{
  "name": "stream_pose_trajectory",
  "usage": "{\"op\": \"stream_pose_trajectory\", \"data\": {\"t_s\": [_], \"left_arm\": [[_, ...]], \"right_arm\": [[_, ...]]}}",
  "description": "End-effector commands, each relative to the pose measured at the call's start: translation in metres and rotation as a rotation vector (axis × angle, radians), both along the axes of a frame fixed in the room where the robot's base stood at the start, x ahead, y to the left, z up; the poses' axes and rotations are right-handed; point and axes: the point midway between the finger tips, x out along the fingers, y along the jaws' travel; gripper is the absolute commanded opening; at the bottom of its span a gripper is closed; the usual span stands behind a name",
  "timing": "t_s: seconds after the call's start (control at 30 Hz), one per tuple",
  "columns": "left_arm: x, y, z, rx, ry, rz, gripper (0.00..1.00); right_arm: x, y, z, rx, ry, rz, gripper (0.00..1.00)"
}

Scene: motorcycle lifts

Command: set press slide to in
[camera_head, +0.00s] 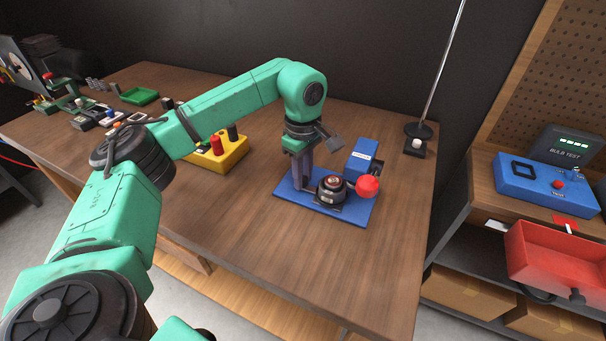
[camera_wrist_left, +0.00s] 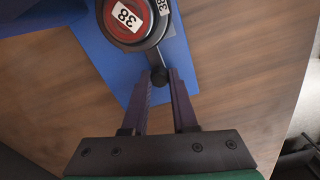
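The press stands on a blue base plate (camera_head: 357,217) near the table's right front. It has a black round body with a red face (camera_head: 332,184), a red ball knob (camera_head: 368,186) on its right and a blue labelled block (camera_head: 362,158) behind. The red face, marked 38, shows at the top of the left wrist view (camera_wrist_left: 127,17); a short arm with a small black knob (camera_wrist_left: 160,76) reaches from it. My left gripper (camera_head: 301,183) points down at the press's left side. Its fingers (camera_wrist_left: 160,82) are apart, tips around the small knob; contact is unclear. My right gripper is not in view.
A yellow box (camera_head: 223,157) with red and black knobs stands left of the press, behind my left arm. A lamp-like stand (camera_head: 418,131) is at the table's back right corner. A blue bulb tester (camera_head: 545,185) and a red bin (camera_head: 555,255) are at right.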

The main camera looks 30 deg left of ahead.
Motion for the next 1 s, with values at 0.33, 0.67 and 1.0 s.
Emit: {"op": "stream_pose_trajectory", "data": {"t_s": [0.33,0.67,1.0], "left_arm": [[-0.0004,-0.0004,0.0005,-0.001,0.001,-0.001,0.00],[-0.0003,-0.0005,0.0008,-0.001,0.001,-0.001,0.00],[-0.0002,-0.0006,0.0010,-0.002,0.000,-0.001,0.00]], "right_arm": [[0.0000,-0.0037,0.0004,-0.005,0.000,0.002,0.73],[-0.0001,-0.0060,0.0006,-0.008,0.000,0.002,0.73],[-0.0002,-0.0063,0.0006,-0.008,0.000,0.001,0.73]]}}
